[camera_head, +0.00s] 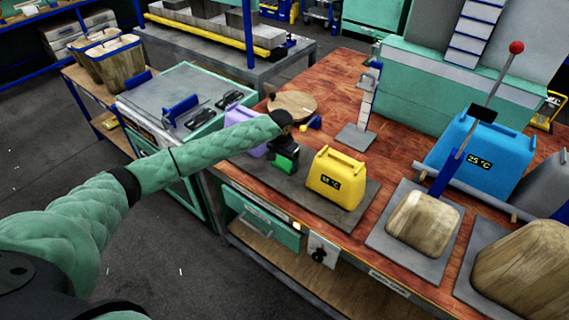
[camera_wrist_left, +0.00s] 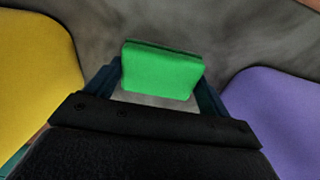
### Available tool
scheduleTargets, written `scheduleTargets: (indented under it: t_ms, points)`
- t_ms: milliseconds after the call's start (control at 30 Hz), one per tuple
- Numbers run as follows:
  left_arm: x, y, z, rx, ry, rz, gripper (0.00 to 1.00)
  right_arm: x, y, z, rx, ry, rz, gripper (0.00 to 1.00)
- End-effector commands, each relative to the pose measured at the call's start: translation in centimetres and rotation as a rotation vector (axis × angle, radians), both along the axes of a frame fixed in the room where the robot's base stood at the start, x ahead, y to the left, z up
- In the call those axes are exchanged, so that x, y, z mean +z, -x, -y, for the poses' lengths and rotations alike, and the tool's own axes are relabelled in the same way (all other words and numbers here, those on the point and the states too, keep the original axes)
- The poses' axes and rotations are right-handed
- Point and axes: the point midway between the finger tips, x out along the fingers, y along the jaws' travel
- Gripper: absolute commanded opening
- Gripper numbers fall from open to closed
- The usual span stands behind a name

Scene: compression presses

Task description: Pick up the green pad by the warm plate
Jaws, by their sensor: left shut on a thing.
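The green pad (camera_wrist_left: 158,72) is a small bright green block between the two fingers of my left gripper (camera_wrist_left: 160,85) in the left wrist view. In the head view the pad (camera_head: 284,163) shows below my left gripper (camera_head: 285,158), between the purple block (camera_head: 243,117) and the yellow block (camera_head: 337,178). My left gripper is shut on the pad. Both are over the grey plate (camera_head: 290,197) on the workbench. I cannot tell whether the pad touches the plate. My right gripper is not in view.
The yellow block, with a temperature display, stands close to the right of my left gripper; the purple one is close to the left. A round wooden board (camera_head: 293,104) and a grey stand (camera_head: 362,115) are behind. Presses with wooden blocks (camera_head: 424,222) stand right.

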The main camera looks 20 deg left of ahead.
Motion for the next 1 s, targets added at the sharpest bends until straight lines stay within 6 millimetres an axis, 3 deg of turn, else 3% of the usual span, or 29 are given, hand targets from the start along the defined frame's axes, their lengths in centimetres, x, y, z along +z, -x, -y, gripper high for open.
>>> scheduleTargets:
  t_ms: [233, 333, 700, 1000]
  points:
    - [0.8, -0.1, 0.0, 0.0, 0.001, 0.003, 0.59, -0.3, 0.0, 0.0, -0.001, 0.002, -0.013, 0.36]
    - [2.0, -0.1, 0.0, -0.001, 0.0, 0.003, 0.59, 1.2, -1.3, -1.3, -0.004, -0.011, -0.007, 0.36]
    - [7.9, -0.1, 0.0, -0.001, 0.0, 0.003, 0.59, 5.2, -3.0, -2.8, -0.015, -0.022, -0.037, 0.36]
    - [10.0, 0.0, 0.0, 0.0, 0.001, 0.001, 0.59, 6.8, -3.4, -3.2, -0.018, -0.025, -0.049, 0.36]
